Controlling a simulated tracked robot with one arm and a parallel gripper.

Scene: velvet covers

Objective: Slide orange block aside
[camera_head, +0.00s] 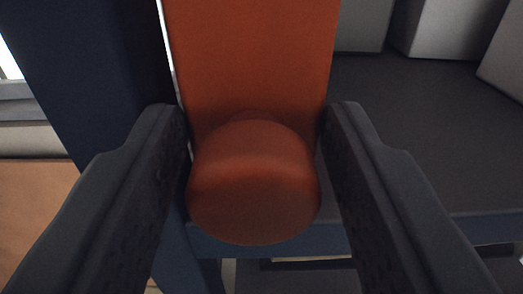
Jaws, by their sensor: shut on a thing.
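The orange block (252,60) stands upright in the upper middle of the view. A round orange knob (254,185) sticks out from its lower front toward me. My gripper (255,135) has one dark finger on each side of the knob and is shut on it. The fingertips reach close to the block's front face. The block's top is cut off by the picture edge.
A dark blue upright panel (85,75) stands close on the left of the block. To the right is a dark grey shelf surface (410,130) with a blue front edge (430,231). Pale grey blocks (455,28) stand at its back; the surface before them is clear.

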